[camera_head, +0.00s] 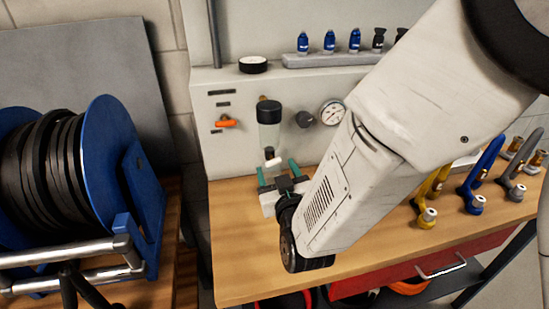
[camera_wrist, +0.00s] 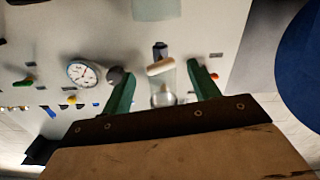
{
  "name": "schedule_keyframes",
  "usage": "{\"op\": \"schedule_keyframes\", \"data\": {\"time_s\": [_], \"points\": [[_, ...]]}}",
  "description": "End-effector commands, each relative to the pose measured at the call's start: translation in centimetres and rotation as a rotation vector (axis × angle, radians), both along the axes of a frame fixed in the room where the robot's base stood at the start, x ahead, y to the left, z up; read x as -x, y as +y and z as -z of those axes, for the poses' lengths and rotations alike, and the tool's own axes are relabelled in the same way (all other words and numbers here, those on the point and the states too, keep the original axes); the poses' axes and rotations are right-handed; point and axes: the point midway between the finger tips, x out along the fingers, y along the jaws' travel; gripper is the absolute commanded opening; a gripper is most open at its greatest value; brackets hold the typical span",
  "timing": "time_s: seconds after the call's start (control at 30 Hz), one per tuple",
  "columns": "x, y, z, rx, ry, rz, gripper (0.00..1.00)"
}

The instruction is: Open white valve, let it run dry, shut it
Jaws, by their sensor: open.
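The white valve (camera_head: 273,161) is a small pale handle under a clear bowl (camera_head: 269,135) with a black cap, on the grey wall panel. In the wrist view, the white valve (camera_wrist: 160,68) lies crosswise between my gripper's green fingers. My gripper (camera_head: 277,168) is open, one finger on each side of the valve, with a visible gap to each. The clear bowl (camera_wrist: 166,88) is partly hidden behind the gripper body in that view. A pale translucent container (camera_wrist: 155,9) shows at the top edge, cut off. I cannot tell the liquid level.
An orange lever (camera_head: 227,122), a black knob (camera_head: 305,119) and a round gauge (camera_head: 332,112) flank the bowl. A blue hose reel (camera_head: 104,150) stands at left. Yellow, blue and grey fittings (camera_head: 477,190) stand at right on the wooden bench (camera_head: 238,268).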

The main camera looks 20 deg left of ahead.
Motion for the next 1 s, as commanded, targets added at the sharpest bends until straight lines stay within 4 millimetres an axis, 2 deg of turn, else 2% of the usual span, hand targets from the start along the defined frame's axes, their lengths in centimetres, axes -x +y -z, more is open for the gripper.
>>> {"op": "schedule_keyframes", "data": {"time_s": [0.5,0.87,1.0], "points": [[-5.9,3.7,0.1,0.006,-0.003,0.0,0.6],[-6.4,4.1,0.1,0.007,-0.003,-0.001,0.6],[-6.4,4.1,0.0,0.006,-0.002,-0.001,0.21]]}}
